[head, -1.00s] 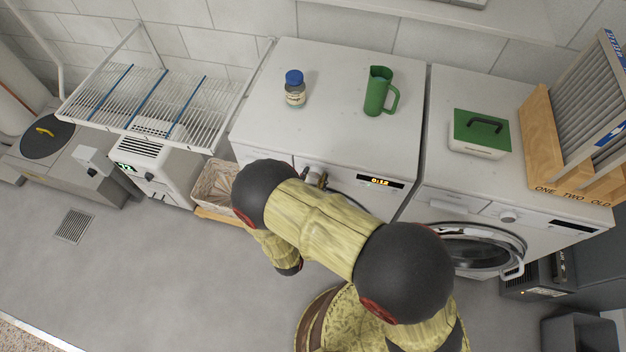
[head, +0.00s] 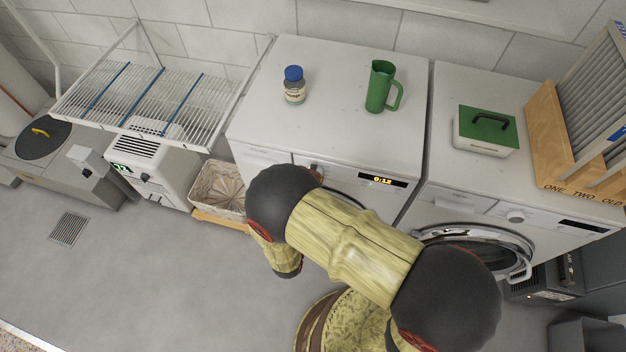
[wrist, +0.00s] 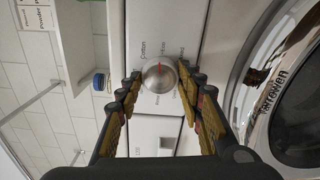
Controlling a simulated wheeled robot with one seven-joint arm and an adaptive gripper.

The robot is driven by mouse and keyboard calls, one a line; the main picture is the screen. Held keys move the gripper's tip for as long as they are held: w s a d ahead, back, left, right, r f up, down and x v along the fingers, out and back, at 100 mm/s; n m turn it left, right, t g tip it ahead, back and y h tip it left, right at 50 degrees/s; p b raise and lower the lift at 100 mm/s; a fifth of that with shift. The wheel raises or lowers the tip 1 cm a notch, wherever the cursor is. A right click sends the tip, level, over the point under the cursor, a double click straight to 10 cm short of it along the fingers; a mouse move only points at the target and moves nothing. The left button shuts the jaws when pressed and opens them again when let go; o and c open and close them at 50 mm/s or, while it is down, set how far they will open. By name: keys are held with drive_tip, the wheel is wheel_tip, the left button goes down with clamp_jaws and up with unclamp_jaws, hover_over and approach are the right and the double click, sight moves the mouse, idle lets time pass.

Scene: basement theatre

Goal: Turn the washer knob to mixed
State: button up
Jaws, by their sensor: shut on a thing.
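The washer (head: 325,110) is the white machine in the middle of the head view, with a lit display (head: 382,181) on its front panel. Its round silver knob (wrist: 160,75) shows in the wrist view, with a red mark near its upper edge in the picture. Small labels ring the knob; one at upper left looks like "Cotton", and the others are too small to read surely. My gripper (wrist: 159,82) is shut on the knob, one finger at each side. In the head view, my arm hides most of the knob and the gripper.
A jar with a blue lid (head: 294,86) and a green jug (head: 381,88) stand on the washer. A second machine (head: 470,180) at the right bears a green-lidded box (head: 486,132). A wicker basket (head: 218,187) stands left of the washer. The floor at left is clear.

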drive_tip(key=shift+f+m+b, duration=0.2)
drive_tip(key=shift+m+b, duration=3.2)
drive_tip(key=shift+m, duration=1.7)
drive_tip(key=o, duration=1.2)
drive_tip(key=shift+r, duration=0.1)
drive_tip(key=v, duration=1.2)
